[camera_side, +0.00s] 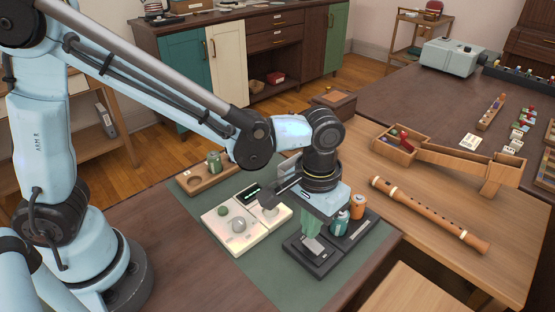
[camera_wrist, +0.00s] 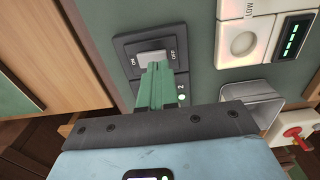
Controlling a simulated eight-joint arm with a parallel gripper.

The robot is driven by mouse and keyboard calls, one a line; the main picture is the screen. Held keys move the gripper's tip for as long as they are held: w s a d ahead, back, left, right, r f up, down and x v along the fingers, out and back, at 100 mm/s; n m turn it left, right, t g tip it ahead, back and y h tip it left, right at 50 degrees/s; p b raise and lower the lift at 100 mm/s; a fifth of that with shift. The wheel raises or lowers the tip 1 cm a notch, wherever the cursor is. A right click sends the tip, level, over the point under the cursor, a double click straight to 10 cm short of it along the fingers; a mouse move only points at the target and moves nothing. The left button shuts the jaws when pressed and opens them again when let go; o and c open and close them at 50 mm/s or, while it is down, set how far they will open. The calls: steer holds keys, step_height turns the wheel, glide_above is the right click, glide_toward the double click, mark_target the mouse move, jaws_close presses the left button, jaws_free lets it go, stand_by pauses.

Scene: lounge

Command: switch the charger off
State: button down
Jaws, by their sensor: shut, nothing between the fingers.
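The charger is a black block (camera_side: 318,270) at the front of the green mat in the side view, with a teal battery (camera_side: 340,223) and an orange battery (camera_side: 358,206) standing in it. In the wrist view its black switch plate (camera_wrist: 124,48) carries a pale rocker switch (camera_wrist: 146,57) between the marks ON, left, and OFF, right. A small green light glows beside a "2". My gripper (camera_side: 312,244) is shut and empty, pointing down over the switch end. In the wrist view its green fingertips (camera_wrist: 157,68) overlap the rocker's near edge. Contact and the rocker's tilt cannot be told.
A white meter (camera_side: 228,243) with a knob and lit display stands left of the charger. A wooden tray (camera_side: 190,186) with a green battery lies behind it. A wooden flute (camera_side: 430,215) and a wooden box (camera_side: 395,151) are to the right.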

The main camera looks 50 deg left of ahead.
steer(key=shift+f, duration=1.1)
stand_by(0.6)
steer(key=shift+r, duration=3.5)
steer(key=shift+a, duration=0.1)
steer(key=s+a+r+t, duration=0.1)
steer(key=a+r+t, duration=0.1)
steer(key=a, duration=0.7)
steer(key=s+a+r+t, duration=0.1)
steer(key=s+a+t, duration=0.1)
steer(key=a+t, duration=0.3)
steer(key=shift+s+a+r, duration=0.15)
steer(key=shift+a+r, duration=0.25)
steer(key=shift+a, duration=1.75)
